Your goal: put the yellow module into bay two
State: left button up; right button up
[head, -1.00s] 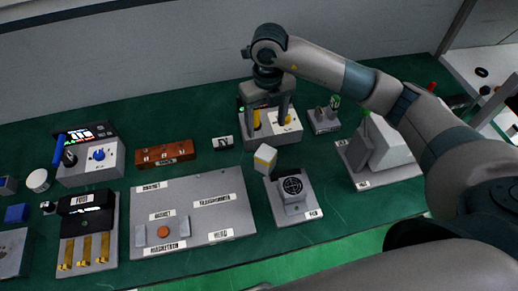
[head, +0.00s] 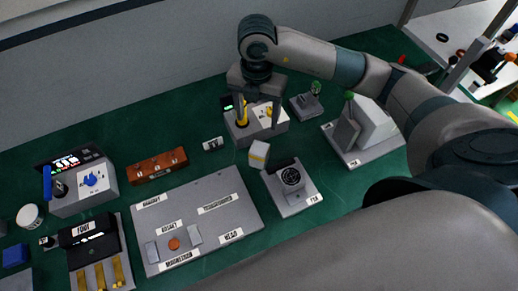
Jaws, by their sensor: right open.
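My right gripper (head: 259,122) points down over a grey box (head: 243,138) at the back middle. It is open, with one finger at each side. A yellow upright piece (head: 242,112) shows by its left finger, and another small yellow piece (head: 270,109) shows by its right finger. I cannot tell if the fingers touch either. A pale block with a yellow band (head: 258,155) stands in front of the box. I cannot tell which yellow thing is the module, and no label for bay two is readable. My left gripper is not in view.
A labelled grey plate (head: 205,205) lies left of centre. A grey unit with a round fan (head: 291,178) stands right of it. A brown block (head: 157,165), a blue-knobbed box (head: 88,185) and a grey sloped unit (head: 368,125) stand on the green table.

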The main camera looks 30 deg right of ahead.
jog(key=b, duration=0.7)
send_over(259, 148)
jog(key=f, duration=1.1)
jog(key=shift+w+a, duration=0.15)
jog(key=shift+a, duration=0.15)
jog(key=shift+f+b, duration=0.3)
jog(key=shift+f, duration=0.35)
jog(key=shift+s+d+f+b, duration=0.15)
jog(key=shift+f+b, duration=0.65)
jog(key=shift+f, duration=0.5)
jog(key=shift+s+d+f+b, duration=0.15)
jog(key=shift+f+b, duration=0.6)
jog(key=shift+f, duration=0.55)
jog(key=shift+w, duration=0.1)
jog(key=shift+c, duration=0.6)
jog(key=c, duration=1.3)
jog(key=shift+r, duration=0.15)
